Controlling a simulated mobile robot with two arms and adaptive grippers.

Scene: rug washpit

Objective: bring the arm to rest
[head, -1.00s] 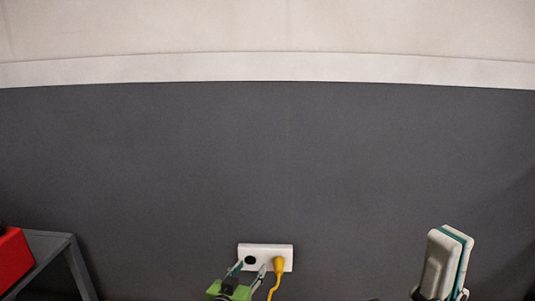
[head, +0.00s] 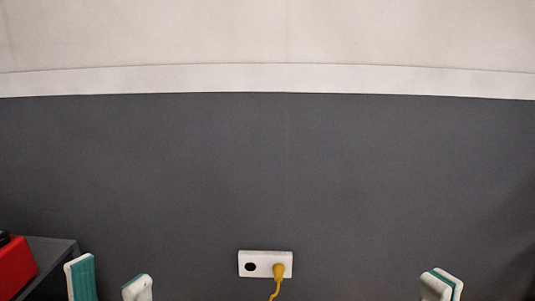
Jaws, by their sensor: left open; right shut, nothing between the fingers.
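My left gripper (head: 109,276) is at the lower left of the head view, with its two fingers apart and nothing between them. My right gripper (head: 442,284) is at the lower right, with its fingers together and nothing held. Only the finger ends show; the rest of both arms is below the picture. Both grippers stand apart from the wall outlet.
A white outlet (head: 256,264) is on the dark grey wall (head: 290,170). A yellow plug (head: 279,271) sits in its right socket; the left one is empty. A red object (head: 15,262) rests on a grey stand (head: 62,250) at left.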

